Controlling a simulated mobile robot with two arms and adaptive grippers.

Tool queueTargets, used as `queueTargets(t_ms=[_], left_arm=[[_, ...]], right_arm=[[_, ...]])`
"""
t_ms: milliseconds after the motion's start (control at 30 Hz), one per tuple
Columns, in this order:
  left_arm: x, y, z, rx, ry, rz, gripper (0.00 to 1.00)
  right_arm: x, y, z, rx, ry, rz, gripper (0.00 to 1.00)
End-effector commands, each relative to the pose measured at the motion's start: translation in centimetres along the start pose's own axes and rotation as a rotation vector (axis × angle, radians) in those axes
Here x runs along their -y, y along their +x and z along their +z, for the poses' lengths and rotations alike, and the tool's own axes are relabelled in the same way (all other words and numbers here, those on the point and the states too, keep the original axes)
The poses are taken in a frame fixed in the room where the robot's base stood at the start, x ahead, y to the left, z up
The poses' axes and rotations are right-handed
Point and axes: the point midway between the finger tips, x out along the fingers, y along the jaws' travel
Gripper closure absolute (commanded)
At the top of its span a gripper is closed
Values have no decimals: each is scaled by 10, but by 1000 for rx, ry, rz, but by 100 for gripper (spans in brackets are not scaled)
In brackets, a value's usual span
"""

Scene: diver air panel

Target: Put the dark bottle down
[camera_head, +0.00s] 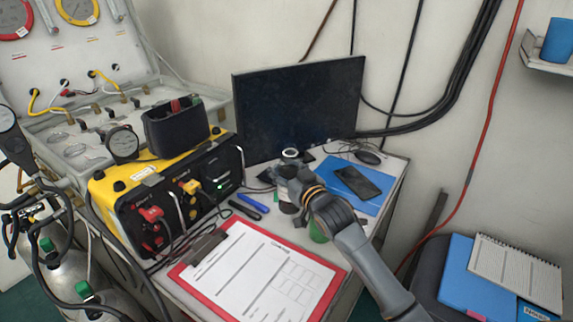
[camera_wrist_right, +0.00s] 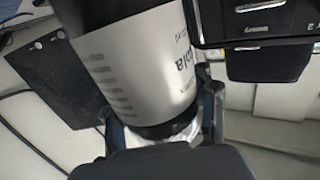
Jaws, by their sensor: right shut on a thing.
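The dark bottle (camera_wrist_right: 135,60) has a pale label with partly readable lettering and fills the middle of the right wrist view. My right gripper (camera_wrist_right: 165,120) is shut on it, with one finger on each side. In the head view the bottle (camera_head: 289,187) is mostly hidden behind my right gripper (camera_head: 300,195), over the desk in front of the monitor. I cannot tell whether its base touches the desk. My left gripper is not in view.
A red clipboard (camera_head: 178,272) with paper lies at the front of the desk. A yellow-black unit (camera_head: 105,190) stands left. A blue folder (camera_head: 373,208) with a dark phone (camera_head: 357,182) lies right. Blue and black pens (camera_head: 253,203) and a green object (camera_head: 318,232) are near the gripper.

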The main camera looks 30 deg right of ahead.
Motion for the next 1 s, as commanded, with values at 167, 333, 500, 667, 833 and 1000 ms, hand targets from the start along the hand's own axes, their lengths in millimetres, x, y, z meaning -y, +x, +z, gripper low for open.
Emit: queueTargets(t_ms=[167, 333, 500, 667, 833, 1000], left_arm=[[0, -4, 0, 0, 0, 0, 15], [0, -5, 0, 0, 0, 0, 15], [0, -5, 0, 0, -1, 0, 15], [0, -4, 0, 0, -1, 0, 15], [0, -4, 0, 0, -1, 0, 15], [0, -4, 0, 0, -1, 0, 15]], right_arm=[[0, 3, 20, 1, 2, -1, 100], [0, 4, 32, -2, 0, 0, 100], [0, 4, 32, -3, 0, 0, 100], [0, 4, 34, -2, 0, 0, 100], [0, 4, 37, 2, 0, 0, 36], [0, 4, 37, 2, 0, 0, 20]])
